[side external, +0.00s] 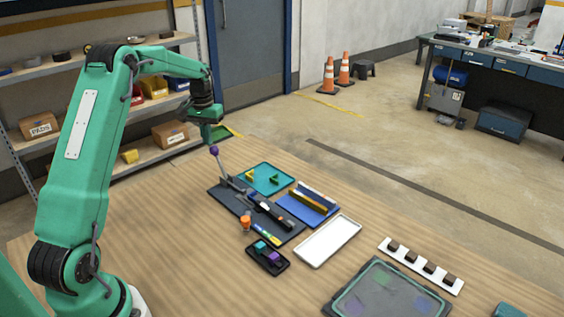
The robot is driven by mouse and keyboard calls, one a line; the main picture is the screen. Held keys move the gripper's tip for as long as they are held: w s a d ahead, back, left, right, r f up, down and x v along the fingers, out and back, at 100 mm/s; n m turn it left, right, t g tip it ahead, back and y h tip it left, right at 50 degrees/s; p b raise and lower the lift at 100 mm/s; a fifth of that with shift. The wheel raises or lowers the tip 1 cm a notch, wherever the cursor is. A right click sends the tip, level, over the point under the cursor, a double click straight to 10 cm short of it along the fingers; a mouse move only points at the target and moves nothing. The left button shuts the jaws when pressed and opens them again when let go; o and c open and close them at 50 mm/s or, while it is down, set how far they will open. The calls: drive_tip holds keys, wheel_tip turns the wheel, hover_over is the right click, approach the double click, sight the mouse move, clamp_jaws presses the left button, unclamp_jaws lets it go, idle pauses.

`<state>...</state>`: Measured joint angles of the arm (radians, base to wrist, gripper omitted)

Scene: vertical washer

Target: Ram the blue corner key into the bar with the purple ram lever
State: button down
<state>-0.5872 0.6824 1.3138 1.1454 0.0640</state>
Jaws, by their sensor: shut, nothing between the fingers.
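The ram lever (222,168) stands up from the left part of a dark fixture plate (278,238), leaning a little left, with a purple ball (214,150) on top. My gripper (208,141) is shut and empty; in this view its tips show just above and left of the purple ball. I cannot tell whether they touch it. A dark bar (272,215) lies along the fixture, to the right of the lever's foot. I cannot surely pick out the blue corner key at this size.
Beside the fixture lie a teal tray (287,177) with small yellow and green pieces, a blue tray (290,209) with bars, and an empty white tray (310,257). An orange knob (246,221) and a small black tray (270,270) stand in front. The table's left front is clear.

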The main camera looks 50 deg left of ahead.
drive_tip(key=shift+f, duration=0.25)
drive_tip(key=shift+f, duration=2.05)
drive_tip(key=shift+d, duration=4.65)
drive_tip(key=shift+w+a, duration=0.1)
drive_tip(key=shift+a, duration=0.05)
